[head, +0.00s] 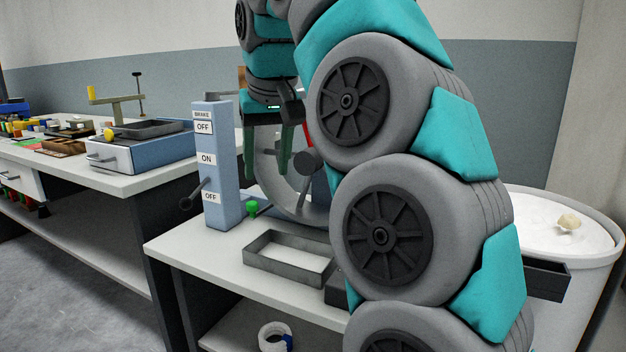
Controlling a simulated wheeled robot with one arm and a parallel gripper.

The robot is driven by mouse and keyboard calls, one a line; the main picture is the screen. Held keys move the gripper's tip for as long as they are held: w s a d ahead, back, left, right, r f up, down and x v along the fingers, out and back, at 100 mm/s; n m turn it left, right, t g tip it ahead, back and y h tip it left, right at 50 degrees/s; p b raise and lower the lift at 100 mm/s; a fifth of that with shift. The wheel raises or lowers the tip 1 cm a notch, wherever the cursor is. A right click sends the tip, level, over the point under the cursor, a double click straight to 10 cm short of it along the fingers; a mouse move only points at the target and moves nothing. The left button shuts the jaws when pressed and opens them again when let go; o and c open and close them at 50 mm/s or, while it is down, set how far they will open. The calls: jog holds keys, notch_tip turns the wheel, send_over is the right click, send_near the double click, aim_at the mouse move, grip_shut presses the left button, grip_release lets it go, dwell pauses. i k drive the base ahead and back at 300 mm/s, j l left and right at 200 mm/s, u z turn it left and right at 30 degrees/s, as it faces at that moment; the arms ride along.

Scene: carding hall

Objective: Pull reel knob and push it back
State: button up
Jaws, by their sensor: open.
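The reel is a grey wheel (265,172) standing on the near table, partly hidden behind my gripper and arm. A dark round knob (307,160) shows at the reel, just right of my gripper's fingers. My gripper (267,177) points down in front of the reel. Its two green fingers are apart, with nothing seen held between them. The fingers look close to the knob in the picture, but the knob appears outside them; I cannot tell the depth gap.
A blue brake post (220,165) with OFF and ON labels and a dark lever (192,201) stands left of the reel. A grey open tray (288,274) and small green knob (252,207) are in front. A white bin (607,262) stands right; a cluttered bench (95,185) is left.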

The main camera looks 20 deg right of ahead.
aim_at(252, 206)
jog(key=i+l+z, duration=0.15)
jog(key=z, duration=0.25)
jog(key=i+z, duration=0.45)
jog(key=k+l, duration=0.05)
jog(key=k, duration=0.05)
